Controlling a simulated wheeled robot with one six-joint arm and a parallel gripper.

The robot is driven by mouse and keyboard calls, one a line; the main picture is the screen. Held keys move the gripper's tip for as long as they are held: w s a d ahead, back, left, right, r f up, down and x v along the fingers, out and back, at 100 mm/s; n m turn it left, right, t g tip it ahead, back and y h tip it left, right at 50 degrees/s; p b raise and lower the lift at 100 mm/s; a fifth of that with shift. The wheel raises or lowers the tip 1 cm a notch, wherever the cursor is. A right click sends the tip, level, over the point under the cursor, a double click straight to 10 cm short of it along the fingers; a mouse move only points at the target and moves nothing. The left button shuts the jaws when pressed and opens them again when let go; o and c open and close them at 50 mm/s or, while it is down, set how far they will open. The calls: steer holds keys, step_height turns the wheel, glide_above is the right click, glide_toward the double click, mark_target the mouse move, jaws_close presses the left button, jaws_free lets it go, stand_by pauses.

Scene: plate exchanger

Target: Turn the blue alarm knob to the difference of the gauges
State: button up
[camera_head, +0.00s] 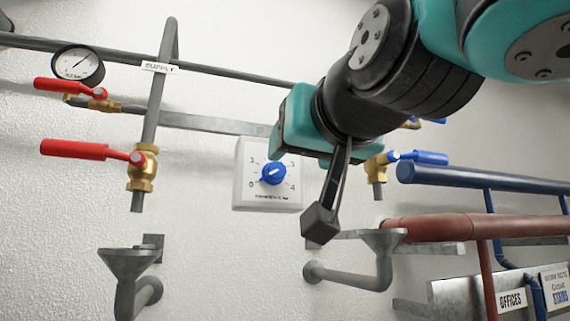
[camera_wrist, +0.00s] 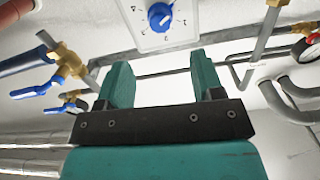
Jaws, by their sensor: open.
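The blue alarm knob (camera_head: 273,174) sits on a white square dial plate (camera_head: 240,200) on the wall, with a scale from 0 to 4. Its exact setting is too small to read surely. The knob also shows in the wrist view (camera_wrist: 160,16), upside down at the top. A round white gauge (camera_head: 78,64) with a dark rim and thin needle is at the upper left; its value is not legible. A second gauge is not visible in the head view. My gripper (camera_head: 287,126) is open and empty, above and near the dial, apart from the knob. Its two teal fingers show in the wrist view (camera_wrist: 162,70).
Red-handled valves (camera_head: 75,149) stand left, a blue-handled valve (camera_head: 425,158) right of the dial. Grey funnels (camera_head: 128,262) and drain pipes are below. Red (camera_head: 450,228) and blue (camera_head: 480,180) pipes run at the right. A grey rail crosses behind my gripper.

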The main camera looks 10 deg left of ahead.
mark_target(278, 171)
steer(key=p+x, duration=0.4)
steer(key=x, duration=0.5)
steer(key=shift+w+a+r, duration=0.1)
steer(key=shift+w, duration=0.15)
steer(key=shift+w+a, duration=0.2)
steer(key=shift+w, duration=0.1)
steer(key=shift+c, duration=0.2)
steer(key=c, duration=0.9)
